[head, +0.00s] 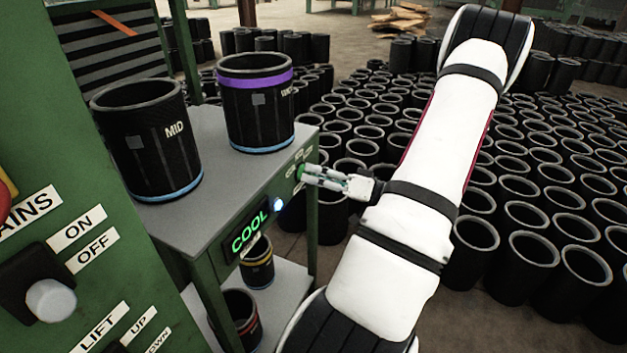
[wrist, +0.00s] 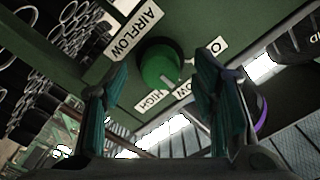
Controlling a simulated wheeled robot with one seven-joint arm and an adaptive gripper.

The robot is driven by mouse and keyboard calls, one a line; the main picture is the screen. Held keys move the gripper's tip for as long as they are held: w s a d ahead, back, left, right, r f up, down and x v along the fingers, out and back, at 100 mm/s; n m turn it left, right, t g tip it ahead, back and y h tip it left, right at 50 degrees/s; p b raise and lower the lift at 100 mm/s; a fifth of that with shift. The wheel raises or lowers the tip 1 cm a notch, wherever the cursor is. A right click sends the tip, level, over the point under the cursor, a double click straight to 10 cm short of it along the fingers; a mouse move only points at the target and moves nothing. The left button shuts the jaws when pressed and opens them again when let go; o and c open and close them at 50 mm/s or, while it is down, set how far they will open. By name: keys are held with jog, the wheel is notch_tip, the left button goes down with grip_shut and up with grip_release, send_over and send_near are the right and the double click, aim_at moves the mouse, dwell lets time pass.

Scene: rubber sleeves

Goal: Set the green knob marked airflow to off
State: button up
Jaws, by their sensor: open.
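The green knob (wrist: 162,66) is on the green panel face in the wrist view, beside the AIRFLOW label (wrist: 133,30). Labels reading HIGH (wrist: 152,102) and LOW (wrist: 184,91) stand by it, and a partly hidden label starting with O (wrist: 218,46). A pale mark on the knob's lower edge appears to face the HIGH and LOW side; its exact setting is unclear. My gripper (wrist: 161,72) is open, its teal fingers on either side of the knob. Contact cannot be told. In the head view my gripper (head: 304,173) reaches the bench's front edge, mostly covering the knob.
A grey-topped bench (head: 222,135) carries a MID sleeve (head: 150,150) and a purple-banded sleeve (head: 258,108). A lit COOL display (head: 249,234) and a glowing light (head: 279,204) are left of my gripper. A green control panel (head: 110,275) stands near left. Many black sleeves crowd the floor right.

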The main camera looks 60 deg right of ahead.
jog(key=shift+w, duration=0.6)
jog(key=c, duration=1.2)
jog(key=shift+o, duration=0.2)
jog(key=shift+a+n, duration=0.1)
jog(key=shift+n, duration=0.2)
jog(key=shift+n+p, duration=0.9)
jog(key=shift+n, duration=3.2)
